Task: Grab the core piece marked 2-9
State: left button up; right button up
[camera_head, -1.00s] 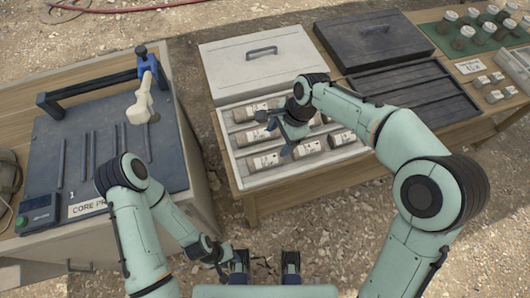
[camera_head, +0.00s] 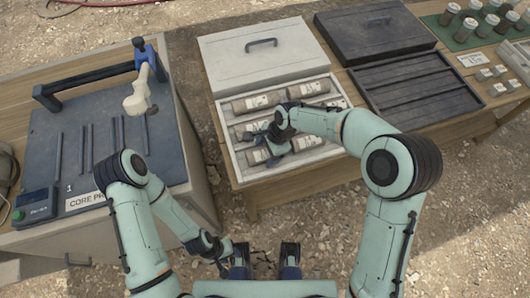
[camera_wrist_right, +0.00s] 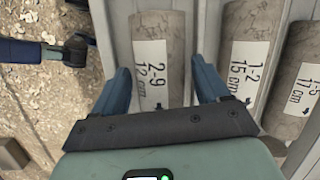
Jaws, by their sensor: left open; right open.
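The core piece marked 2-9 (camera_wrist_right: 160,35) is a grey-brown cylinder with a white label reading "2-9 12 cm". It lies in the front row of the light core box (camera_head: 235,172), beside its wall; in the head view it appears to be the front-left piece (camera_head: 254,157). My right gripper (camera_wrist_right: 160,72) is open, with one blue finger on each side of this piece. The right wrist view does not show whether the fingers touch it. In the head view the right gripper (camera_head: 270,145) is over the box. My left gripper (camera_head: 224,256) is open and low near my base.
Pieces marked 1-2 (camera_wrist_right: 245,45) and 1-5 (camera_wrist_right: 302,80) lie in neighbouring rows. A light lid (camera_head: 262,62) and a dark lid (camera_head: 375,40) lie behind. A dark slotted tray (camera_head: 415,95) is at right. The core bench (camera_head: 105,130) stands left across a gap.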

jog(key=shift+c, duration=0.2)
jog(key=shift+r, duration=0.1)
grip_shut()
